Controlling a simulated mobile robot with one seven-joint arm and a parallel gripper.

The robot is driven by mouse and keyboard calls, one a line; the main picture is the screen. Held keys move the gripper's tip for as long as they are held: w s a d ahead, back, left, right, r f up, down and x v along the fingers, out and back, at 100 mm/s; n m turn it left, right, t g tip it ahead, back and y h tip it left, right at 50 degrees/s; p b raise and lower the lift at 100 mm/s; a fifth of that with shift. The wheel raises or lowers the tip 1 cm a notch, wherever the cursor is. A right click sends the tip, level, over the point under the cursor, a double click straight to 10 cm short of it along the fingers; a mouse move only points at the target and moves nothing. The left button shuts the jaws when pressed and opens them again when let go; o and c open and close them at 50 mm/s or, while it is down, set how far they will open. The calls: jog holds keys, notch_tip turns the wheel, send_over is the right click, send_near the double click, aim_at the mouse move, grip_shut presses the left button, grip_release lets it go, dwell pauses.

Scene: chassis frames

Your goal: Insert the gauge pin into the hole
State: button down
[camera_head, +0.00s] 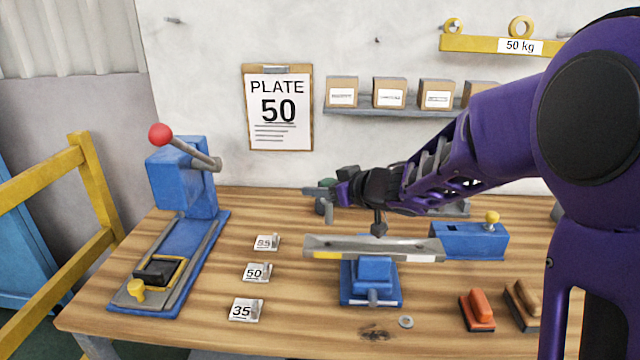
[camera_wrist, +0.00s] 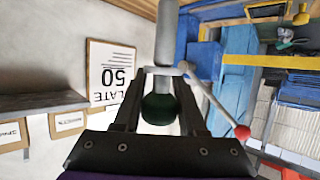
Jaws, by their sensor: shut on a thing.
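In the wrist view, the gauge pin (camera_wrist: 166,35) is a grey cylinder with a dark green ball knob (camera_wrist: 160,108), between my fingers (camera_wrist: 160,72).
A blue press (camera_head: 182,190) with a red-knobbed lever stands left. Numbered cards (camera_head: 255,272) lie between it and the clamp. A blue block (camera_head: 470,240) with a yellow knob is at right. Orange (camera_head: 478,308) and brown blocks lie front right. A clipboard (camera_head: 278,108) reads "PLATE 50".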

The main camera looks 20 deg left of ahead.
aim_at(320, 237)
jog(key=shift+f+b, duration=1.05)
jog(key=shift+f, duration=0.95)
jog(key=shift+p, duration=0.95)
jog(key=shift+f+b, duration=2.2)
jog(key=shift+f, duration=1.15)
jog(key=shift+c, duration=1.9)
grip_release()
jog(key=shift+d, duration=0.1)
jog(key=p+v, duration=0.4)
jog(key=v, duration=1.3)
jog(key=shift+d+r, duration=0.15)
